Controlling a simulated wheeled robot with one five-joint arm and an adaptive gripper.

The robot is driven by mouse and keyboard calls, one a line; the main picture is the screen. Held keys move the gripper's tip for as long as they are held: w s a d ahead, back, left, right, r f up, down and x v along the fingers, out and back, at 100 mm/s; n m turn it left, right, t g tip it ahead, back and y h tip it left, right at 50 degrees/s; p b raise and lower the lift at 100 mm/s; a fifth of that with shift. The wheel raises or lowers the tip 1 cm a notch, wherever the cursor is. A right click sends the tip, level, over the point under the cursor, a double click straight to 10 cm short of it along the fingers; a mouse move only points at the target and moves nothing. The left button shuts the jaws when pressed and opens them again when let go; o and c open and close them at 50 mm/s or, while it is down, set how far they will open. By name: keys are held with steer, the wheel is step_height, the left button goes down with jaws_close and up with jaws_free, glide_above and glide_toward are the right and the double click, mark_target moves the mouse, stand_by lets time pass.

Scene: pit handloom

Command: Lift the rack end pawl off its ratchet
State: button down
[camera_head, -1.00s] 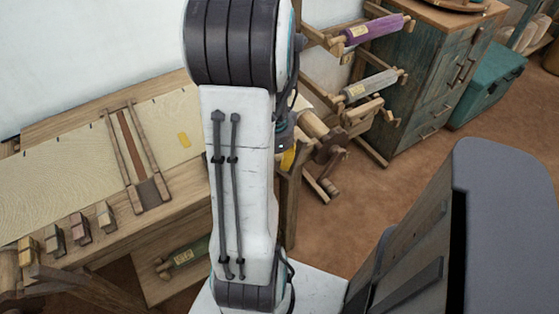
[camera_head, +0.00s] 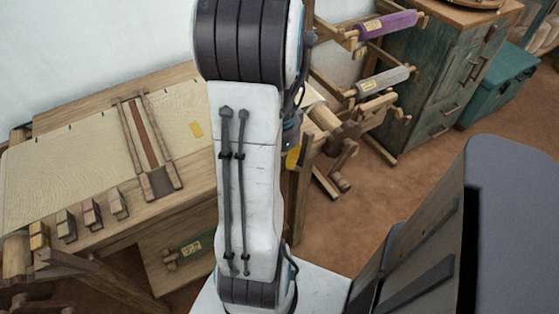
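A wooden rack with a purple roll (camera_head: 387,24) and a grey roll (camera_head: 382,81) stands behind my arm, right of the picture's middle. Below them is a wooden roller end with a dark wooden wheel-like part (camera_head: 338,138), partly hidden by my arm. I cannot tell the pawl from the ratchet there; both are too small or covered. My arm rises through the middle of the view. Its dark wrist part shows at the arm's right edge, close to the roller end in the picture, with a small yellow piece below it. My gripper's fingers are hidden.
A loom bench (camera_head: 110,213) with pale cloth (camera_head: 60,158), a wooden frame (camera_head: 149,148) and several small blocks stands at left. A teal cabinet (camera_head: 445,85) and teal chest (camera_head: 500,85) stand at right. Brown floor (camera_head: 400,190) is clear between.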

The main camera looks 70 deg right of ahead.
steer(key=c, duration=1)
jaws_free()
steer(key=shift+w+d, duration=0.1)
steer(key=shift+r, duration=0.1)
step_height(320, 180, up, 12)
steer(key=shift+f, duration=0.1)
